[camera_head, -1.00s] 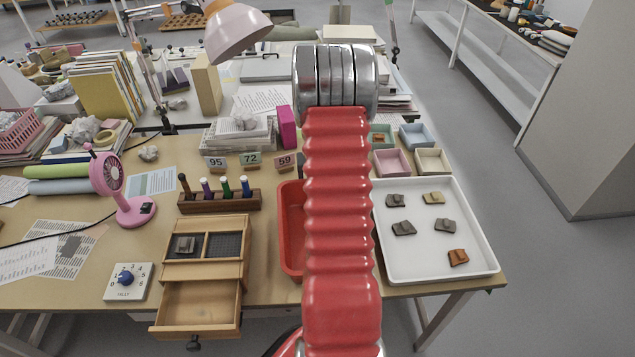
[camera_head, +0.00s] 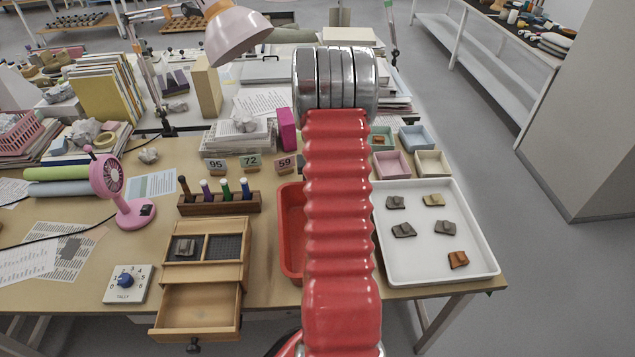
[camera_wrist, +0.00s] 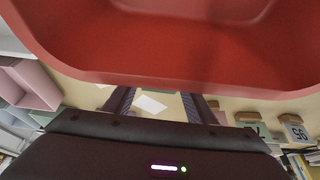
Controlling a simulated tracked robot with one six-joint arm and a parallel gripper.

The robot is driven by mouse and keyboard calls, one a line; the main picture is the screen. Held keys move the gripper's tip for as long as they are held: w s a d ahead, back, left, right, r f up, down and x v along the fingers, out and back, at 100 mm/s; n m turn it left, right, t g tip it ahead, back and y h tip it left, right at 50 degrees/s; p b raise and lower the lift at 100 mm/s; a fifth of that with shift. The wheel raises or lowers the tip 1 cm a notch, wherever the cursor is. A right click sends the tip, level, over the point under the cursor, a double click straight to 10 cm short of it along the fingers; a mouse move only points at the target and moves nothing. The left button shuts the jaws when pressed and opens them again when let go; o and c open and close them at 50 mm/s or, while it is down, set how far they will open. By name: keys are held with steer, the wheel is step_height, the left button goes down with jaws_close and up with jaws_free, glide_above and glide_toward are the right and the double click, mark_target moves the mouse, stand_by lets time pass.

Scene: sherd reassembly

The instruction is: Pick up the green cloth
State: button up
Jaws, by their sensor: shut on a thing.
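I cannot make out the green cloth in either view. In the wrist view my gripper (camera_wrist: 158,97) has its two dark fingers apart, with their tips hidden behind the rim of a red tub (camera_wrist: 190,62). The thing between the jaws is hidden there too. In the head view my red arm covers the gripper and much of the tub (camera_head: 290,232).
A white tray (camera_head: 428,270) with several sherds lies right of my arm, below small boxes (camera_head: 416,139). A wooden case (camera_head: 206,228) with an open drawer (camera_head: 197,312), a pen rack (camera_head: 220,203) and a pink fan (camera_head: 112,185) stand left.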

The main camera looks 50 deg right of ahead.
step_height(320, 180, up, 10)
stand_by(0.6)
